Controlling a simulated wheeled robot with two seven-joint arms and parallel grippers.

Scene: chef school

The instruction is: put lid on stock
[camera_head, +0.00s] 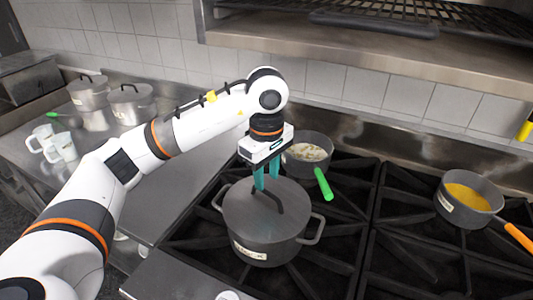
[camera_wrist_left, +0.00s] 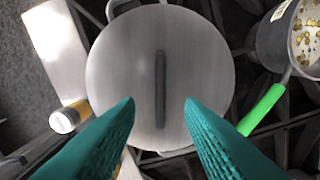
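A grey stock pot (camera_head: 265,240) with two side handles and a label stands on the near left of the stove. A round grey lid (camera_head: 250,205) with a dark bar handle lies over its mouth and looks level; whether it is fully seated is hard to tell. My left gripper (camera_head: 266,187) points down at the lid's handle. In the left wrist view its teal fingers (camera_wrist_left: 158,100) are apart, one on each side of the lid handle (camera_wrist_left: 160,75), with visible gaps to it. The lid (camera_wrist_left: 120,70) hides the pot's contents. My right gripper is not in view.
A small pan (camera_head: 306,150) with a green handle stands just behind the pot. A pan of yellow food (camera_head: 467,198) with an orange handle is at right. Lidded pots (camera_head: 130,103) and white mugs (camera_head: 62,147) stand on the left counter. A shelf (camera_head: 350,50) overhangs the back.

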